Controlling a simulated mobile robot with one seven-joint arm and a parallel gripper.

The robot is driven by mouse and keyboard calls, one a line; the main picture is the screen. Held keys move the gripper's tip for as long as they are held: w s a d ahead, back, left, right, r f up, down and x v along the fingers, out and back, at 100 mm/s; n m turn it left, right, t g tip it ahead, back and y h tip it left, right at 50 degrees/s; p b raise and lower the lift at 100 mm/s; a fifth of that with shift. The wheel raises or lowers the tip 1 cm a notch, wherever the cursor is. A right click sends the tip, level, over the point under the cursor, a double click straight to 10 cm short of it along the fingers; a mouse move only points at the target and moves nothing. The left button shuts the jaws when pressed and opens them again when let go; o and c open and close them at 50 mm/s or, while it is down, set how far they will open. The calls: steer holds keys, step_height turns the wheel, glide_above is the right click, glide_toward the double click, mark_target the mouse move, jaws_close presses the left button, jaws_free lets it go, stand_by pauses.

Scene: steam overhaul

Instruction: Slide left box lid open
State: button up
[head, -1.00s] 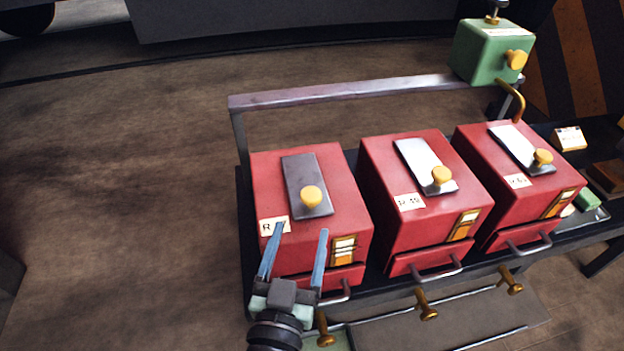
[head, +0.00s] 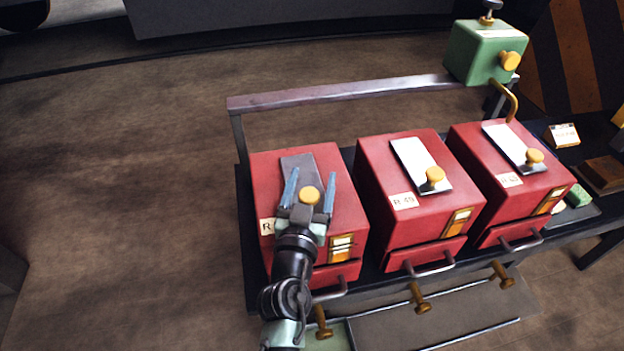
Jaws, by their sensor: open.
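The left red box (head: 345,215) stands on the dark bench, with a grey lid plate (head: 300,163) on its top face. A round yellow knob (head: 309,195) sits near the front end of that lid. My gripper (head: 311,180) is open above the lid, its two blue fingers on either side of the knob in the picture. I cannot tell whether the fingers touch the knob or lid. My gripper's body hides the front part of the lid and part of the box's label.
The middle red box (head: 400,225) and right red box (head: 490,180) stand to the right, with pale lids and yellow knobs. A metal rail (head: 340,92) runs behind the boxes. A green box (head: 480,55) stands at the back right. Drawer handles and yellow pegs project at the front.

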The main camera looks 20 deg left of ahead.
jaws_close()
stand_by(0.4)
stand_by(1.0)
